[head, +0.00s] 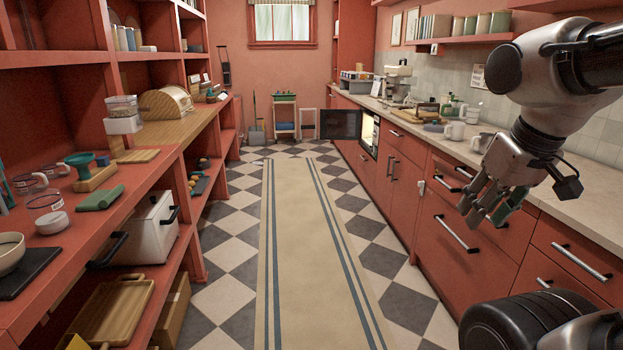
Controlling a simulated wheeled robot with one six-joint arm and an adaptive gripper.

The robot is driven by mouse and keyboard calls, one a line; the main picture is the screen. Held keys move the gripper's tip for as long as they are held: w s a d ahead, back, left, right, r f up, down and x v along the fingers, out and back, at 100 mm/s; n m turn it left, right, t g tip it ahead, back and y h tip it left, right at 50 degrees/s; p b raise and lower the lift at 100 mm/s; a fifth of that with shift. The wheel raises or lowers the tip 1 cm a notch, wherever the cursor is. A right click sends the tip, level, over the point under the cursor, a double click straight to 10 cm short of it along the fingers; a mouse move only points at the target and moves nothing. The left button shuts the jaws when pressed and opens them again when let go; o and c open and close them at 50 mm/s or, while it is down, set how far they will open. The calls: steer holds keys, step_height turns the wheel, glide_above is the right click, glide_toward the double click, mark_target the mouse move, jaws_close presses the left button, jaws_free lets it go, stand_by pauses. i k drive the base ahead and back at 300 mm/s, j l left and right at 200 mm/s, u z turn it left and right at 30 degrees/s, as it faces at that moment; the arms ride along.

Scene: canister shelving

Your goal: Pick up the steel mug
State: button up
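My gripper (484,214) hangs at the right, in front of the red drawers and above the floor. Its fingers point down and look spread, with nothing seen between them. A greyish mug (482,143) stands on the right counter just behind my gripper in the picture, partly hidden by it; it may be the steel mug, but I cannot tell its material for sure. A paler mug (455,131) stands beside it, a little farther back. My gripper touches neither mug.
The right counter (574,192) is bare at the near end; a coffee machine (398,84) stands farther back. An oven door (340,124) hangs open into the aisle. Left shelves hold glass mugs, a white bin (143,232) and trays. The runner rug (310,250) is clear.

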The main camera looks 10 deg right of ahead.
mark_target(484, 139)
steer(key=i+z, duration=0.1)
steer(key=i, duration=0.55)
steer(key=i+j+z, duration=0.1)
steer(key=i, duration=0.55)
steer(key=i+j+z, duration=0.1)
steer(key=i, duration=0.55)
steer(key=i+j+z, duration=0.2)
steer(key=i+z, duration=0.15)
steer(key=i+j+z, duration=0.4)
steer(key=i, duration=0.15)
steer(key=i+j+z, duration=0.35)
steer(key=j, duration=0.1)
